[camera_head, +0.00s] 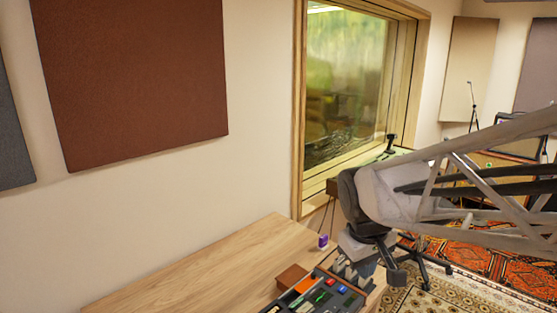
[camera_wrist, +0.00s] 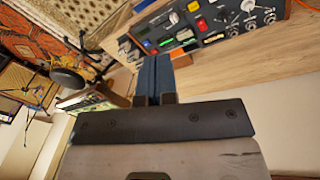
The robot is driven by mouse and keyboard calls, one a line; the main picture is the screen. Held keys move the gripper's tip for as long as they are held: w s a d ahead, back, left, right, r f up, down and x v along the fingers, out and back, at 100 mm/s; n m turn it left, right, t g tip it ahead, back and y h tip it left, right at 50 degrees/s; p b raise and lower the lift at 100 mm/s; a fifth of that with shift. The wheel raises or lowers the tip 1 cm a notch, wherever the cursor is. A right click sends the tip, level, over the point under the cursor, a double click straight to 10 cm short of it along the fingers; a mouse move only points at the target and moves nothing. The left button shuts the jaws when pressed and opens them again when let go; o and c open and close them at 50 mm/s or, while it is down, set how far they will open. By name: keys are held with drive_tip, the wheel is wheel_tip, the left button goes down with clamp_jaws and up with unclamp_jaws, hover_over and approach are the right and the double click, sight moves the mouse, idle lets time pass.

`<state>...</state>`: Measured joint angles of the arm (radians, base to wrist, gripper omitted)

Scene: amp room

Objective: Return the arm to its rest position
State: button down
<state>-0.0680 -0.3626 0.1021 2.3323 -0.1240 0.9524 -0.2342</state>
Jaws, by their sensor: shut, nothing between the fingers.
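My gripper (camera_head: 355,272) hangs at the right end of the wooden table, beside a dark board with coloured parts. My grey arm reaches in from the right of the head view, above the rug. In the wrist view my gripper (camera_wrist: 154,62) shows two blue-grey fingers pressed together with nothing between them. The fingertips lie in front of the board's edge in that view. Their exact height above the table is hard to tell.
The wooden table (camera_head: 205,270) is bare on its left. The dark board (camera_head: 318,297) with knobs and coloured parts, a brown box (camera_head: 292,276) and a small purple object (camera_head: 323,242) sit on it.

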drive_tip(key=s+d+m+t+y, duration=0.1)
drive_tip(key=s+m, duration=0.3)
drive_tip(key=s, duration=0.9)
drive_tip(key=shift+s+d+f, duration=0.3)
drive_tip(key=shift+s+f, duration=0.1)
drive_tip(key=shift+w, duration=0.15)
drive_tip(key=w+a+f+n+g+h, duration=0.1)
drive_tip(key=w+a+n, duration=0.25)
drive_tip(key=w, duration=0.95)
drive_tip(key=w+a+f+n+g+h, duration=0.15)
drive_tip(key=w+n, duration=0.35)
drive_tip(key=w, duration=0.8)
drive_tip(key=w+a+f+n+h, duration=0.1)
drive_tip(key=w+a+f+n, duration=0.3)
drive_tip(key=w+f, duration=0.5)
drive_tip(key=w+a+f+n+h, duration=0.1)
drive_tip(key=w+a+f+n, duration=0.3)
drive_tip(key=w+a+f, duration=0.4)
drive_tip(key=w+f, duration=0.1)
drive_tip(key=w, duration=0.3)
drive_tip(key=shift+w+f, duration=0.25)
drive_tip(key=shift+f, duration=0.05)
